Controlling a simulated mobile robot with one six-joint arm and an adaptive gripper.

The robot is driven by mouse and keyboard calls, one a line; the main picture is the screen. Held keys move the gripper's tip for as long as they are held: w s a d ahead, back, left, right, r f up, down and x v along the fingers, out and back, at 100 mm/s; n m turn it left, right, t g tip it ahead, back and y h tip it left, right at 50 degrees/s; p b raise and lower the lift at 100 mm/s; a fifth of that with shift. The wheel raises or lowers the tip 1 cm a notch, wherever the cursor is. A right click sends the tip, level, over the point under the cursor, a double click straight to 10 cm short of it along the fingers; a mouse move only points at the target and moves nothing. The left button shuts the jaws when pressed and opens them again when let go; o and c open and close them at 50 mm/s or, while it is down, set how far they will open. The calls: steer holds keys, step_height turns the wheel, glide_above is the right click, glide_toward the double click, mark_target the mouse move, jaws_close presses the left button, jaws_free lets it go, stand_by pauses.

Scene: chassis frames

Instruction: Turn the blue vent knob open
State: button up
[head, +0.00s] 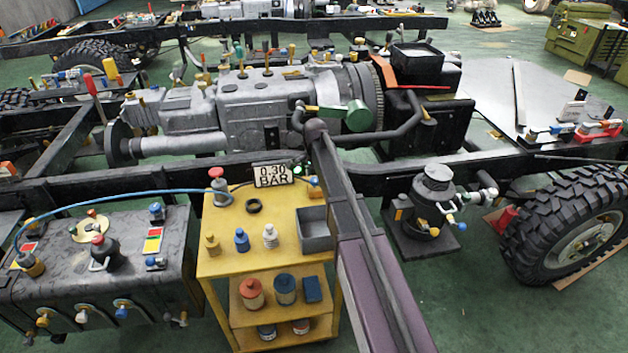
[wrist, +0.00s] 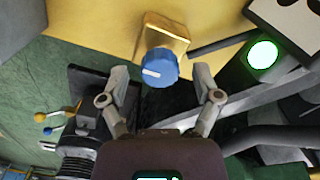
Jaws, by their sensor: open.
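The blue vent knob (wrist: 159,68) shows in the wrist view, round, with a white line on its face running roughly sideways toward the left. It sits on the front of a brass block (wrist: 163,38). My gripper (wrist: 160,77) is open, with one finger to the left of the knob and one to the right. Gaps show on both sides, and I cannot tell the depth between fingertips and knob. In the head view, a small blue part (head: 314,182) shows beside my arm; I cannot tell if it is the same knob. My gripper cannot be made out there.
A glowing green lamp (wrist: 262,54) and dark bars lie right of the knob in the wrist view. A large engine (head: 265,105) stands behind.

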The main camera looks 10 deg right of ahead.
jaws_close()
steer(key=shift+a, duration=0.1)
